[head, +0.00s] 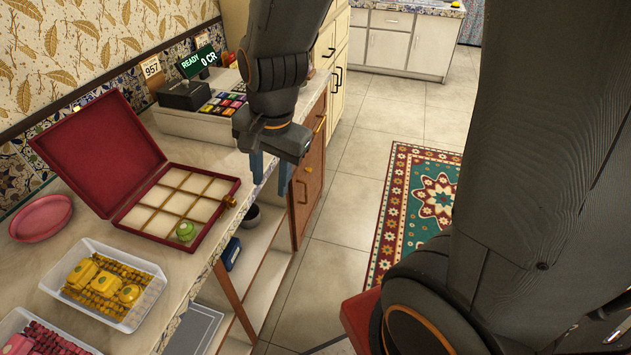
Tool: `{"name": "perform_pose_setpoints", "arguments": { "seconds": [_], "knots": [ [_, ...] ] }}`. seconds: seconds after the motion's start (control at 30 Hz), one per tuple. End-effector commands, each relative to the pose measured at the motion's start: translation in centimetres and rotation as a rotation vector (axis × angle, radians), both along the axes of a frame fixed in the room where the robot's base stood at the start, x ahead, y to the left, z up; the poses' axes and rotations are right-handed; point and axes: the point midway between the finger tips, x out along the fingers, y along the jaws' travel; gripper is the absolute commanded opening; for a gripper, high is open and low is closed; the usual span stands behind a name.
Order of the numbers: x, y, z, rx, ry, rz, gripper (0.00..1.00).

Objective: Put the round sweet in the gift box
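The gift box (213,233) is a red case standing open on the counter, its lid (97,150) tilted back to the left. Its cream inside is split by gold dividers into several compartments. A round green sweet (186,230) sits in the corner compartment nearest the bottom of the picture; the other compartments look empty. My gripper (271,170) is to the right of the box, beyond the counter's edge in the picture, pointing down. Its two blue fingers are apart with nothing visible between them.
A clear tray (147,316) of yellow sweets and another tray (15,325) of pink ones stand below the box in the picture. A pink plate (40,217) lies left. A register with a green display (197,61) stands behind. Open floor (330,215) lies right.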

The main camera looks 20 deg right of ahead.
Motion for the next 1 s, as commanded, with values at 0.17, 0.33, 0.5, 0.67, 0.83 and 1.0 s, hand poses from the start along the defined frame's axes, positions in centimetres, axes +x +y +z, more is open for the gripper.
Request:
{"name": "perform_pose_setpoints", "arguments": {
  "seconds": [0.17,0.33,0.5,0.67,0.83,1.0],
  "knots": [
    [-1.8,-4.2,-0.3,-0.095,0.001,0.371,0.36],
    [-3.3,-6.8,-0.6,-0.157,0.008,0.655,0.36],
    [-4.0,-7.9,-0.7,-0.184,0.014,0.795,0.36],
    [-4.1,-8.1,-0.7,-0.188,0.015,0.821,0.36],
    [-4.1,-8.0,-0.7,-0.187,0.014,0.819,0.36],
    [-4.1,-8.0,-0.7,-0.187,0.014,0.818,0.36]
  ]
}}
